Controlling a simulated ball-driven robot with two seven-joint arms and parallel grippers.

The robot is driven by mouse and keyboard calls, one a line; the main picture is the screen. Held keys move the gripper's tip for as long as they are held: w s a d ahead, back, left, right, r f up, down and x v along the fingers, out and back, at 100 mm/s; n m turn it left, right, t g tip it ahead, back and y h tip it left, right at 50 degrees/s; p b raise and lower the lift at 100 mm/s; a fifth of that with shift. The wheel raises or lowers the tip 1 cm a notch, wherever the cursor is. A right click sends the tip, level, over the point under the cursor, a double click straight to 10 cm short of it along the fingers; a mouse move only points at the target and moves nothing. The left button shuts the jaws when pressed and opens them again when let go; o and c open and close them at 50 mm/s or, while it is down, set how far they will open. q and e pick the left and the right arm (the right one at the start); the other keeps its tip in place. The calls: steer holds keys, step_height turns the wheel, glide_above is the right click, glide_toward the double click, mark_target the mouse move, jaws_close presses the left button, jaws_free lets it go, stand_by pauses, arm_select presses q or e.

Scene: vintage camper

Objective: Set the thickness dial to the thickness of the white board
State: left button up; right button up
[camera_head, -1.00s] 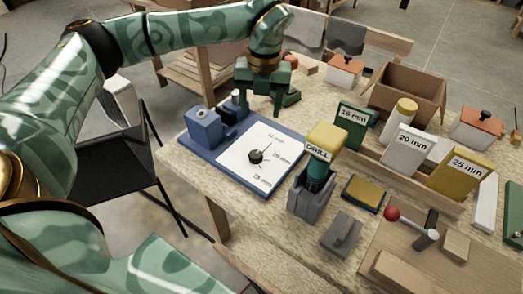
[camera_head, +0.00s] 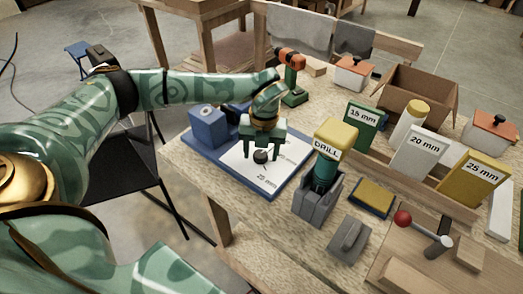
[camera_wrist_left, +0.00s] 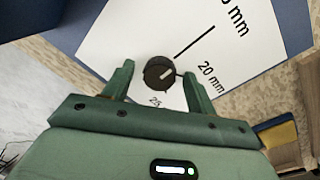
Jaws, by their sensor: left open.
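The thickness dial (camera_head: 260,157) is a small black knob on a white plate (camera_head: 285,150) on a blue base. In the left wrist view the dial (camera_wrist_left: 159,72) has a pale mark; I cannot tell surely which label it points to. The 20 mm label is right of it, and a long black line runs toward another, partly cut label. My left gripper (camera_head: 263,152) is open over the plate, its fingers either side of the dial; contact cannot be told. The white board (camera_head: 418,150) reads "20 mm" and stands between the green "15 mm" board (camera_head: 362,128) and yellow "25 mm" board (camera_head: 468,183).
A drill with a yellow "DRILL" top (camera_head: 334,138) stands in a grey holder just right of the plate. A blue block (camera_head: 208,128) rises at the base's left. An orange drill (camera_head: 291,75) and an open cardboard box (camera_head: 415,95) stand farther back.

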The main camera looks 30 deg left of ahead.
arm_select(q)
steer(key=c, duration=1)
